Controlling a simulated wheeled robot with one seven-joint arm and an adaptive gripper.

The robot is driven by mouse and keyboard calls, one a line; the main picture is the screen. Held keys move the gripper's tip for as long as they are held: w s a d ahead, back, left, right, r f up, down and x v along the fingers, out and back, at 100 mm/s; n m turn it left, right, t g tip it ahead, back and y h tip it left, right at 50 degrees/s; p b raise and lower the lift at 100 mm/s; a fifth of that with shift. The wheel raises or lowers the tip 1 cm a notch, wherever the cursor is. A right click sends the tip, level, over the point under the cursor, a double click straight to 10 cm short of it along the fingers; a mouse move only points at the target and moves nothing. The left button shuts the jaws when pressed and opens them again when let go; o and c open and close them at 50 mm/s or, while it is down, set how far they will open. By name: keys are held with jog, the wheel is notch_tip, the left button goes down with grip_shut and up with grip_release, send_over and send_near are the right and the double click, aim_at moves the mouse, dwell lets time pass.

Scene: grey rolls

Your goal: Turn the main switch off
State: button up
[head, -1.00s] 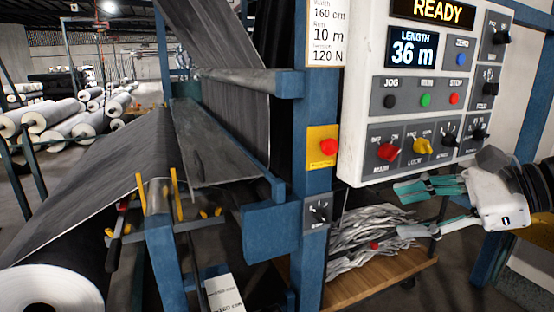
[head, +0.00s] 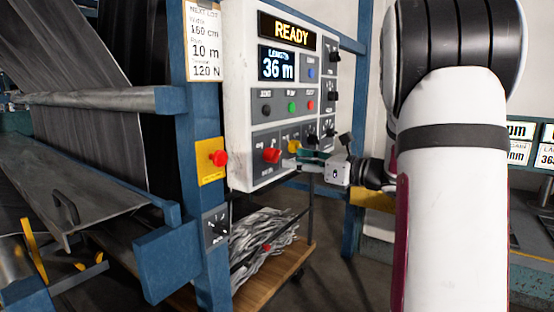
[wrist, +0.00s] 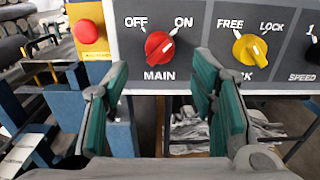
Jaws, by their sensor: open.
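The main switch is a red knob (wrist: 159,47) on a grey plate marked MAIN, with OFF at upper left and ON at upper right. Its white pointer line tilts toward ON. The red knob also shows in the head view (head: 271,155), low on the white control panel (head: 238,90). My gripper (wrist: 158,75) is open and empty, its teal-padded fingers spread left and right below the knob, apart from it. In the head view my gripper (head: 303,156) is just right of the knob, in front of the panel's lower edge.
A yellow FREE/LOCK knob (wrist: 250,50) sits right of the main switch, close to my right finger. A red button on a yellow plate (head: 211,160) is to the left. A wooden cart (head: 262,279) with grey scraps stands below the panel.

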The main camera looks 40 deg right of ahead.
aim_at(273, 155)
jog(key=x, duration=0.6)
jog(key=shift+w, duration=0.15)
jog(key=c, duration=1.2)
